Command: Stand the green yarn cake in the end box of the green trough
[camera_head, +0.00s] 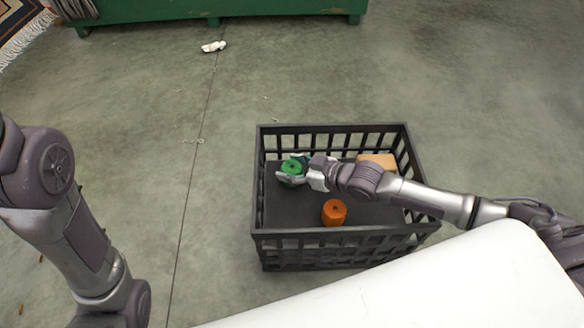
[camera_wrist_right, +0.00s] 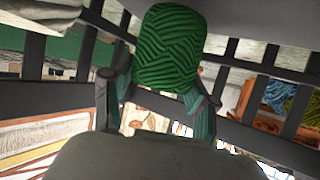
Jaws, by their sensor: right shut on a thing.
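The green yarn cake (camera_head: 292,167) is at the left part of a dark slatted crate (camera_head: 335,240) in the head view. My right gripper (camera_head: 293,174) reaches into the crate from the right and is shut on the green yarn cake. In the right wrist view the green yarn cake (camera_wrist_right: 168,48) stands between the two fingers (camera_wrist_right: 155,98). Part of a green trough (camera_head: 215,8) shows at the top edge of the head view; its boxes are out of frame. My left arm is at the left, but its gripper is out of view.
An orange yarn cake (camera_head: 334,212) stands on the crate floor near the front wall. A tan block-shaped thing (camera_head: 377,161) is in the crate's back right. A small white thing (camera_head: 213,46) lies on the floor. A fringed rug (camera_head: 22,30) is at top left. Open floor lies between crate and trough.

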